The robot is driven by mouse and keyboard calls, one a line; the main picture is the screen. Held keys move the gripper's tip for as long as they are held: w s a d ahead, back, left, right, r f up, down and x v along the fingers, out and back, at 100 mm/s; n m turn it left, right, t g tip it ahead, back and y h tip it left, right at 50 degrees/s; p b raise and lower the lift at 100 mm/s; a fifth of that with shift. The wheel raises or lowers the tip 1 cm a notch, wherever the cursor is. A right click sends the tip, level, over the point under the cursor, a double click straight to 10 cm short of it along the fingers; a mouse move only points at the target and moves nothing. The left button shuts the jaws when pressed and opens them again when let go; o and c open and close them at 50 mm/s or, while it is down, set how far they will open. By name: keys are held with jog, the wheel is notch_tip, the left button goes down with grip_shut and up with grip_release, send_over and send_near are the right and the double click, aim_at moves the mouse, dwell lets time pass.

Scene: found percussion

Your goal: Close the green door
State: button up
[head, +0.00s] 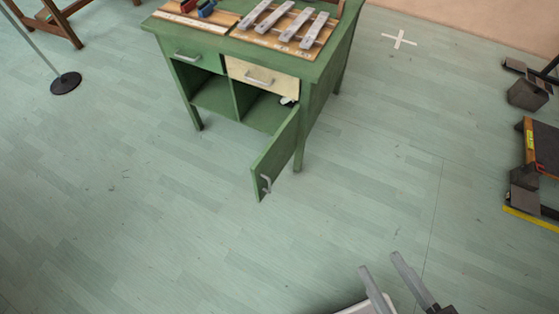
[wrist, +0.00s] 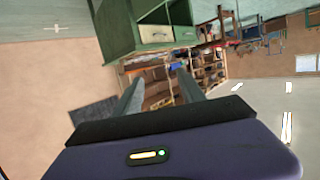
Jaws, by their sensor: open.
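The green door (head: 274,156) hangs on the right side of the green desk (head: 317,93) and stands open, swung out toward me. It has a pale bar handle (head: 266,183) near its free edge. The compartment behind it is exposed, and a small dark and white thing (head: 288,101) sits at its upper right. My gripper (head: 382,272) is at the bottom right of the head view, open and empty, well apart from the door.
Metal bars (head: 285,22) lie on a wooden board on the desk top. A cream drawer (head: 262,78) is above the compartment. A round black stand base (head: 65,83) is at left, and dark equipment (head: 530,92) is at right. The floor around the door is clear.

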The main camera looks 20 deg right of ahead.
jog(key=shift+f, duration=0.25)
jog(key=c, duration=0.3)
jog(key=shift+t+h, duration=0.4)
jog(key=shift+t, duration=0.4)
jog(key=w+f+b, duration=0.1)
jog(key=b, duration=0.1)
jog(key=w+d+f+b, duration=0.1)
jog(key=w+f+b, duration=0.3)
jog(key=shift+d, duration=0.25)
grip_shut()
jog(key=w+d+f+n+t+y+b, duration=0.2)
jog(key=w+f+n+t+b, duration=0.1)
jog(key=w+f+n+b, duration=0.6)
jog(key=w+d+f+n+t+y+b, duration=0.2)
jog(key=w+f+n+b, duration=0.5)
jog(key=w+n, duration=0.45)
jog(key=n+g+y+b, duration=0.4)
jog(key=n+g+y, duration=0.35)
jog(key=n, duration=1.55)
send_near(258, 174)
jog(key=shift+n+y, duration=0.25)
jog(key=shift+y, duration=0.2)
jog(key=b+x, duration=0.1)
jog(key=x, duration=0.2)
jog(key=b+x, duration=0.1)
jog(key=x, duration=0.2)
jog(key=shift+w+a+f+b, duration=0.2)
jog(key=shift+w+f+b, duration=0.05)
jog(key=shift+w+b, duration=0.15)
